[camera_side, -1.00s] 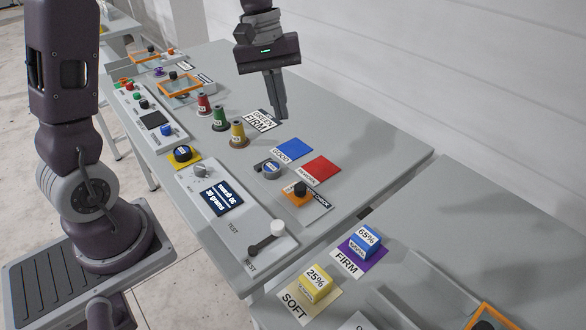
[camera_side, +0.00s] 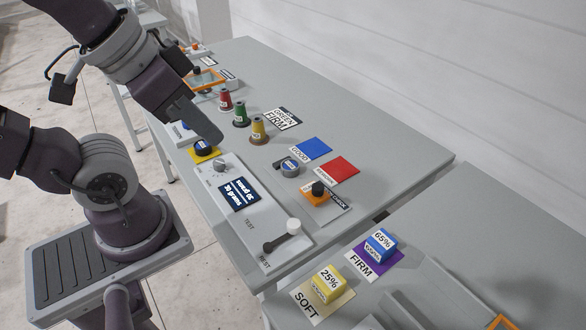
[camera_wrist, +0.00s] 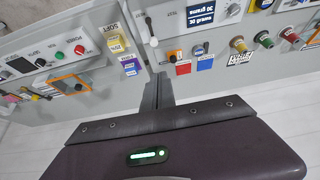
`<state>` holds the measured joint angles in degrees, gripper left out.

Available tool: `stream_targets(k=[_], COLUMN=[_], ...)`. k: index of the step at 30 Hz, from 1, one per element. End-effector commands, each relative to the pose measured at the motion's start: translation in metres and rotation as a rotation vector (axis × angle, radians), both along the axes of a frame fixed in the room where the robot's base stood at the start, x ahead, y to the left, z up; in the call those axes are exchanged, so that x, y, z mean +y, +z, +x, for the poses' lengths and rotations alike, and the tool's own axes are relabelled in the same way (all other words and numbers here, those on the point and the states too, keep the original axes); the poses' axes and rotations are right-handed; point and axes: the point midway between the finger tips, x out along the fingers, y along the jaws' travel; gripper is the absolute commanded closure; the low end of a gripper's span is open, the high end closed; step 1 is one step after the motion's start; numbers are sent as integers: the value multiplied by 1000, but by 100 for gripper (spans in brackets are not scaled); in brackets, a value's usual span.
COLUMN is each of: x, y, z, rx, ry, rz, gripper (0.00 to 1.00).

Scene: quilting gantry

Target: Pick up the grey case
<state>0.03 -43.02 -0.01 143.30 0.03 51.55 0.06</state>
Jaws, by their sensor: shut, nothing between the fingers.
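The grey case (camera_side: 289,168) is a small round piece with a blue top and a short tab, lying on the grey table left of the blue GOOD square. My gripper (camera_side: 212,135) is at the left side of the table in the side view, above and behind the black round piece on the yellow square, well apart from the case. In the wrist view its fingers (camera_wrist: 158,90) are together with nothing between them. The finger tips are seen edge-on in the side view.
Red, green and yellow spools (camera_side: 257,130) stand behind the case. A test panel (camera_side: 238,194) is in front. The table's back right is clear.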

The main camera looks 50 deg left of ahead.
Motion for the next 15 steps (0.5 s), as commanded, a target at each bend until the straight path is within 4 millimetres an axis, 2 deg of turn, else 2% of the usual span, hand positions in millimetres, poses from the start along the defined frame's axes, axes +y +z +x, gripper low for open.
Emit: stream_targets(k=[11, 15], x=[0, 0], y=[0, 0], z=[0, 0], rx=[0, 0], ry=[2, 2], rz=[-1, -1], gripper=[98, 71])
